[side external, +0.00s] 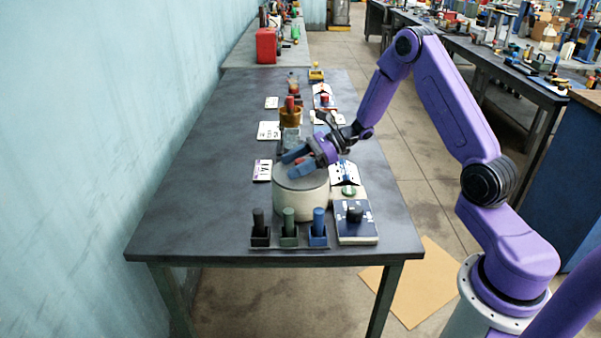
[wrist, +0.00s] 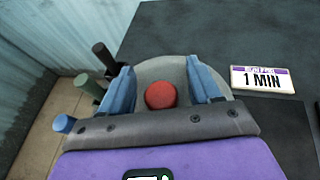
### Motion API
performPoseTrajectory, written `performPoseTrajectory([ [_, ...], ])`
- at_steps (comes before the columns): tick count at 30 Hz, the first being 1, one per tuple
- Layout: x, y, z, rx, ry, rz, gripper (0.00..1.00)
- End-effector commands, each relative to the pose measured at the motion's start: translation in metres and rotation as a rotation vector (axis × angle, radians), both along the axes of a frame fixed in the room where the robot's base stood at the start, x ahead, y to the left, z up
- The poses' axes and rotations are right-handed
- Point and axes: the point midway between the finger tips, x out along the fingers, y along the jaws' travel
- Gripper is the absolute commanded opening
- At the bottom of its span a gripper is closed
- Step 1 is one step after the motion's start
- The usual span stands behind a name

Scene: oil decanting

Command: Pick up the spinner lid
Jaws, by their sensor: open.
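The spinner (side external: 301,205) is a round cream drum near the front of the dark table. Its flat grey lid (side external: 312,183) sits on top; the lid also shows in the wrist view (wrist: 158,67). A round red knob (wrist: 160,95) stands at the lid's middle. My gripper (side external: 291,164) is over the lid, tilted down from the right. In the wrist view its blue fingers (wrist: 160,72) are open, one on each side of the knob, with gaps between. The fingers hide part of the lid, and most of the knob in the side view.
A rack with black, green and blue upright handles (side external: 289,226) stands just in front of the spinner. A box with a black knob (side external: 355,222) is to its right. A "1 MIN" card (wrist: 264,80) lies beside it. More items line the table behind; the table's left side is clear.

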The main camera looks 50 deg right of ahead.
Motion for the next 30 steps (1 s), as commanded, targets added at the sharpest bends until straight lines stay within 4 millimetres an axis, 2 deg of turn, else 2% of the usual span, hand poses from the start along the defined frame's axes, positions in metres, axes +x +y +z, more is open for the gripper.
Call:
performPoseTrajectory([
  [3,0.0,0.0,0.0,0.0,0.0,0.0,0.63],
  [4,0.0,0.0,0.0,0.0,0.0,0.0,0.56],
  [9,0.0,0.0,0.0,0.0,0.0,0.0,0.04],
  [22,0.0,0.0,0.005,0.0,-0.002,-0.001,0.03],
  [26,0.0,-0.001,0.016,0.0,-0.003,-0.001,0.03],
  [30,-0.003,-0.001,0.038,-0.001,-0.005,-0.001,0.03],
])
